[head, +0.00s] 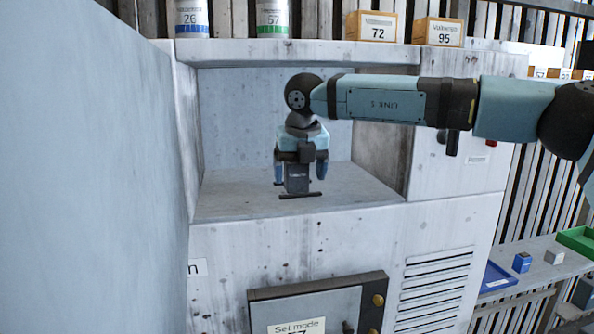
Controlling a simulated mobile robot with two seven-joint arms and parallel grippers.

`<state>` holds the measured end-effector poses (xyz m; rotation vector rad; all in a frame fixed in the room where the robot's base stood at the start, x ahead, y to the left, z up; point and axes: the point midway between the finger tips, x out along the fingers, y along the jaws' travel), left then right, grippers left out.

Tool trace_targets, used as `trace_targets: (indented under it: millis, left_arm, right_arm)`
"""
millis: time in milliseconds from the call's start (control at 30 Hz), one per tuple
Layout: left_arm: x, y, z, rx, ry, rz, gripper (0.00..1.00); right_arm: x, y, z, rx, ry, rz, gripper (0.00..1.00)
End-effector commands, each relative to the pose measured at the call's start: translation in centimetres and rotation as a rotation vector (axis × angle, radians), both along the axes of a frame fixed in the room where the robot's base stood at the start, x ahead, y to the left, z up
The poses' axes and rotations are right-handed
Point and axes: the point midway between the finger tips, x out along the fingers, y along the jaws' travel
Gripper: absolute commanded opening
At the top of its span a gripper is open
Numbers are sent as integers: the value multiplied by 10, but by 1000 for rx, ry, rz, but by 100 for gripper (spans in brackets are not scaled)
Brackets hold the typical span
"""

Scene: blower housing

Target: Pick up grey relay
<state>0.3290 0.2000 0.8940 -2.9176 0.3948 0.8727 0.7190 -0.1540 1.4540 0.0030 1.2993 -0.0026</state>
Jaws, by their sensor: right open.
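A dark grey block with a small label, which looks like the grey relay (297,181), stands upright on the floor of the recess in the pale housing (235,202). A thin dark strip shows at its foot. My right gripper (299,176) points down over it, with one blue-tipped finger on each side. The fingers are open around the block; I cannot tell whether either touches it. The gripper's body hides the block's top. My left gripper is not in view.
Recess walls stand left, right and behind, with a ledge above holding cans (191,18) and boxes (371,27). A large pale panel (90,180) fills the left. A side shelf at right bears a blue cube (522,262), a grey cube (554,257) and trays (495,276).

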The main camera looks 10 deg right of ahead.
Motion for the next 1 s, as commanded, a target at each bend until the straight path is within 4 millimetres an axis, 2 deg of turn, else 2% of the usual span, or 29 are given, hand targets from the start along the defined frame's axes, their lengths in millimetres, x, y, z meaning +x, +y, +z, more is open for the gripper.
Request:
trace_targets:
  millis: [33, 167, 300, 533, 767, 800, 1000]
  left_arm:
    - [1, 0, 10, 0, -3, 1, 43]
    - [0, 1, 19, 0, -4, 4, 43]
    - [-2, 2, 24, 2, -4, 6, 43]
    - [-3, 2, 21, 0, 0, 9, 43]
    - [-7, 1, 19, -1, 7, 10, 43]
    - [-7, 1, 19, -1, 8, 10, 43]
    - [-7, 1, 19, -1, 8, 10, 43]
  right_arm:
    - [9, 0, 4, 0, 1, -3, 83]
    - [29, 0, 4, -1, 1, -1, 83]
    - [30, 0, -9, -1, 1, 0, 83]
    - [31, 0, -11, 0, 0, -1, 83]
    - [30, 0, -11, 0, 0, -1, 30]
    - [30, 0, -11, 0, 0, -1, 26]
    - [30, 0, -11, 0, 0, -1, 26]
